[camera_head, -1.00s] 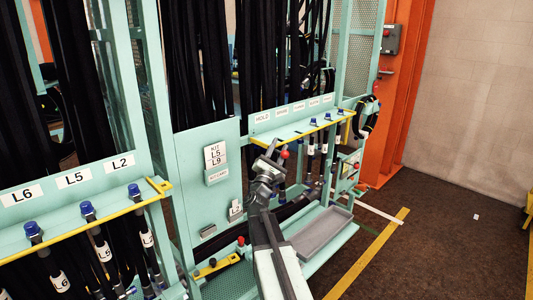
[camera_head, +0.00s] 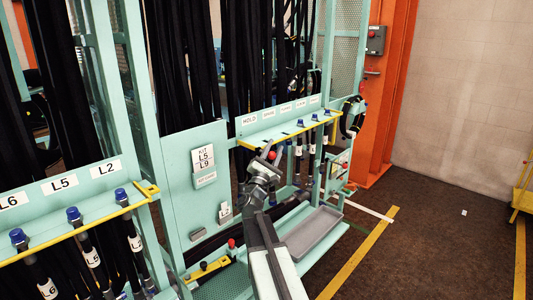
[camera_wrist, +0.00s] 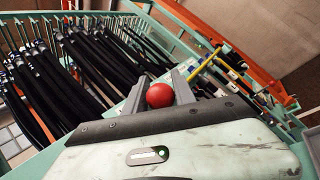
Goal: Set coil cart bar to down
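A yellow cart frame (camera_head: 522,190) shows partly at the right edge of the head view. I cannot tell whether it is the coil cart, and no bar on it is clear. My gripper (camera_head: 263,157) is in front of the green hose rack, at the picture's middle, far left of the yellow frame. In the wrist view its two grey fingers (camera_wrist: 159,82) stand apart. A red ball knob (camera_wrist: 160,95) appears between them.
The green rack (camera_head: 190,150) with hanging black hoses fills the left and middle. A grey tray (camera_head: 314,232) lies low at its front. Another red knob (camera_head: 231,243) stands near a yellow piece. An orange post (camera_head: 390,110) stands behind. The brown floor (camera_head: 445,245) at right is open.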

